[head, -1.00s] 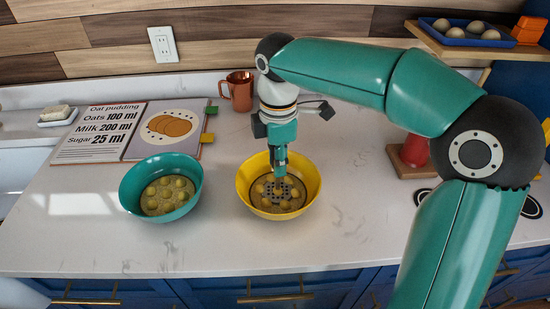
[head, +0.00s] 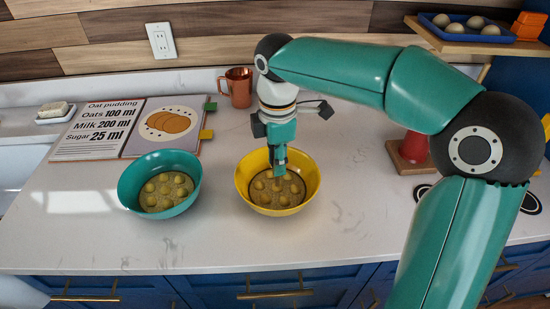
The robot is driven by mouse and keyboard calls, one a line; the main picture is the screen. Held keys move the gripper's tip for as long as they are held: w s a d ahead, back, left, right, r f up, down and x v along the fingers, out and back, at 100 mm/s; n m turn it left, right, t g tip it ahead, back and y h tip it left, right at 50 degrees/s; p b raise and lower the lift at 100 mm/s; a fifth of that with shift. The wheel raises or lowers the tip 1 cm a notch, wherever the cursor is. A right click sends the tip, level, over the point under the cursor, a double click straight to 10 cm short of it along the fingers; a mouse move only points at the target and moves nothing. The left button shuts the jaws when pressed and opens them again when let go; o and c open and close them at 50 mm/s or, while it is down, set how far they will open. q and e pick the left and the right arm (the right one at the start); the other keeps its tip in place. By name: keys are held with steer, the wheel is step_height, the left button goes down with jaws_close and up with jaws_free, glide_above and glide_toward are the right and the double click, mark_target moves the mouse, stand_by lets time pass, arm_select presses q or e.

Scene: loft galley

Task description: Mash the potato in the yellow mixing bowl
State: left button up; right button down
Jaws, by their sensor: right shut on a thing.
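The yellow mixing bowl (head: 243,180) stands upright on the white counter, right of the teal bowl. Several round pale potato pieces (head: 282,200) lie in it. My right gripper (head: 279,163) points straight down over the bowl's middle, shut on the masher. Little of the masher shows; its holed plate is hidden down in the bowl among the potato pieces. My left gripper is out of view.
A teal bowl (head: 128,187) with similar pieces stands to the left. Behind are a recipe book (head: 105,150) and a copper mug (head: 240,90). A red object (head: 414,147) on a wooden base is at right. The front counter is clear.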

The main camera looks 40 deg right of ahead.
steer(key=shift+f+b, duration=0.55)
steer(key=shift+f, duration=0.2)
stand_by(0.4)
steer(key=shift+f, duration=0.1)
stand_by(1.0)
step_height(320, 180, up, 4)
steer(key=p, duration=0.4)
stand_by(0.6)
steer(key=shift+f+b, duration=0.75)
steer(key=shift+f, duration=0.35)
